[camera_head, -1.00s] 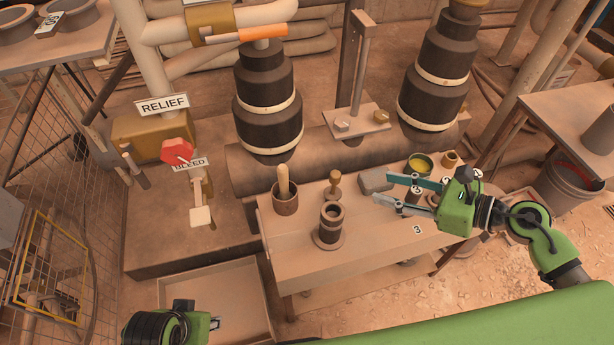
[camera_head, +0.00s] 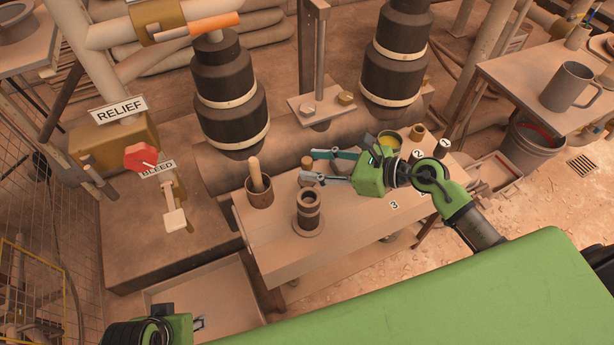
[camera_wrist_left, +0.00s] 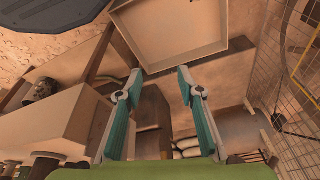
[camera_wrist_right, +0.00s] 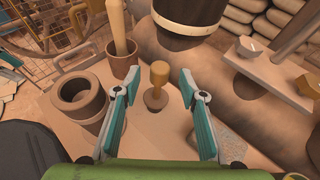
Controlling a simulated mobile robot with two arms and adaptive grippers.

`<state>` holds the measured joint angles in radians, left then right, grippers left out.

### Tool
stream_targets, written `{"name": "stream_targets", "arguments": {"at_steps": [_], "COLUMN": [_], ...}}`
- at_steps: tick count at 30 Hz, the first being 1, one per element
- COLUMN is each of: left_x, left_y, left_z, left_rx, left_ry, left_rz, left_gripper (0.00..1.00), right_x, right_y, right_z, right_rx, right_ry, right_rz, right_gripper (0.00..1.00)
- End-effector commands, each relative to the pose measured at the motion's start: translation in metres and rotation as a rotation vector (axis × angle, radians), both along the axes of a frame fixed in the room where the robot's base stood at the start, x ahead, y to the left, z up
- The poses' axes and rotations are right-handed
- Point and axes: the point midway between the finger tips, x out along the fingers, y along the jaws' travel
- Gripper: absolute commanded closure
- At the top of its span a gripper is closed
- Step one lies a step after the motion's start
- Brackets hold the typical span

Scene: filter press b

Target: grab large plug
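A brown wooden plug (camera_head: 307,161) with a rounded knob stands upright on the workbench (camera_head: 350,232); I take it for the large plug. In the head view it is partly hidden by my right gripper (camera_head: 315,166). In the right wrist view the plug (camera_wrist_right: 158,85) shows between and beyond the two open fingertips, with its round foot on the bench. The fingers do not visibly touch it. My left gripper (camera_wrist_left: 160,74) is open and empty above the floor, near a shallow tray (camera_wrist_left: 190,50); in the head view only a little of it shows at the bottom left.
Large dark banded columns (camera_head: 228,95) and a thick pipe rise behind the bench.

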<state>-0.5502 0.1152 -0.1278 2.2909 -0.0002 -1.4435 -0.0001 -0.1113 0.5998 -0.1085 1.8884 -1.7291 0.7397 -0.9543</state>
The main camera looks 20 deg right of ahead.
Motion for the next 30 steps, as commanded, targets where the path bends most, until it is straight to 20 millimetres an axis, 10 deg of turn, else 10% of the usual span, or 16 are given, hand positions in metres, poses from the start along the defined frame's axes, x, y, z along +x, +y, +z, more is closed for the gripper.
{"name": "stream_targets", "arguments": {"at_steps": [14, 18, 30], "left_x": [-0.001, -0.003, -0.002], "left_y": [0.0, 0.0, 0.0], "left_z": [0.012, 0.01, 0.01], "left_rx": [-0.001, -0.001, -0.001], "left_ry": [-0.008, -0.004, -0.005], "left_rz": [0.002, 0.002, 0.001], "left_gripper": [0.65, 0.65, 0.65], "right_x": [0.017, 0.017, 0.017], "right_y": [0.02, 0.02, 0.02], "right_z": [-0.01, -0.01, -0.008], "right_rx": [0.001, 0.0, 0.001], "right_ry": [0.001, 0.0, -0.001], "right_rz": [0.0, 0.0, 0.0], "right_gripper": [0.62, 0.98, 1.0]}}
